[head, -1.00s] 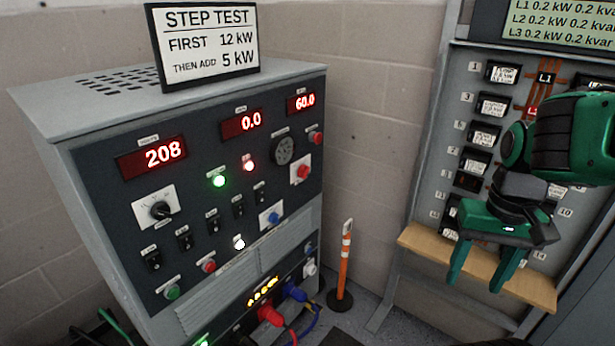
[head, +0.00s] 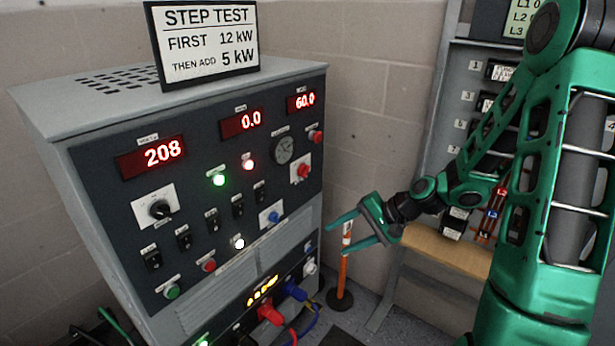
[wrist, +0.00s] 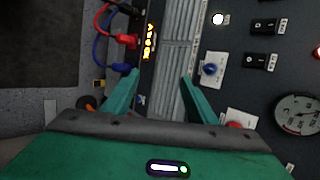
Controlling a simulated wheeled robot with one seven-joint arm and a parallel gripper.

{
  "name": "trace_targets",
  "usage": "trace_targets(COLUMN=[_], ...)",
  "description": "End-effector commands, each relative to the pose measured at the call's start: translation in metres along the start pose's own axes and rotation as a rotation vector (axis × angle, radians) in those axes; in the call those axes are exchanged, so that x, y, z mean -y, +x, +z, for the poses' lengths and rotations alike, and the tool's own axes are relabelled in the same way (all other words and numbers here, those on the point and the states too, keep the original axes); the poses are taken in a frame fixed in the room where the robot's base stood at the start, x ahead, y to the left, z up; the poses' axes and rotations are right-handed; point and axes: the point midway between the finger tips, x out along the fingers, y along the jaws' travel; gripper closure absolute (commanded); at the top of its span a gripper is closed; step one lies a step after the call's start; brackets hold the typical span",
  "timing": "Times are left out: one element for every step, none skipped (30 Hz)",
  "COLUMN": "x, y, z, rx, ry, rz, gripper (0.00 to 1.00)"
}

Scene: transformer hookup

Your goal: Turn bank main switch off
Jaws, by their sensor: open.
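The load bank cabinet (head: 90,155) fills the left of the head view. Its front has a red knob on a white plate (head: 303,170), a blue knob on a white plate (head: 270,217), a black rotary knob (head: 160,209) and several black rocker switches (head: 211,221). The labels are too small to read, so I cannot tell which is the main switch. My gripper (head: 340,237) is open and empty, right of the cabinet's front. In the wrist view my gripper (wrist: 160,78) faces the panel, with the blue knob (wrist: 210,69) and partly hidden red knob (wrist: 234,124) to its right.
Red and blue plugs (head: 270,315) with cables sit low on the cabinet. An orange post (head: 342,278) stands behind my gripper. A breaker panel with a wooden ledge (head: 450,250) is at the right, partly hidden by my arm. The displays read 208, 0.0 and 60.0.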

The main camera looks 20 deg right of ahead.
Motion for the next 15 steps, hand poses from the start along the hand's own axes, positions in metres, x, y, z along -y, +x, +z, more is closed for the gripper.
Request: trace_targets(x=[0.01,0.018,0.029,0.036,0.045,0.055,0.062,0.07,0.078,0.084,0.089,0.094,0.098,0.101,0.104], y=[0.008,0.012,0.015,0.017,0.018,0.017,0.016,0.014,0.011,0.007,0.004,-0.001,-0.004,-0.008,-0.012], z=[-0.006,-0.009,-0.013,-0.018,-0.022,-0.029,-0.035,-0.04,-0.048,-0.053,-0.059,-0.067,-0.072,-0.077,-0.083], rx=[0.009,0.013,0.018,0.021,0.025,0.028,0.031,0.034,0.038,0.041,0.043,0.045,0.048,0.049,0.051], ry=[0.059,0.093,0.139,0.178,0.214,0.267,0.305,0.344,0.395,0.431,0.465,0.508,0.536,0.562,0.593], rz=[-0.078,-0.126,-0.191,-0.24,-0.29,-0.358,-0.406,-0.455,-0.516,-0.56,-0.6,-0.65,-0.684,-0.714,-0.749], gripper=[0.48,0.48,0.48,0.48,0.48,0.48,0.48,0.48,0.48,0.48,0.48,0.48,0.48,0.48,0.48])
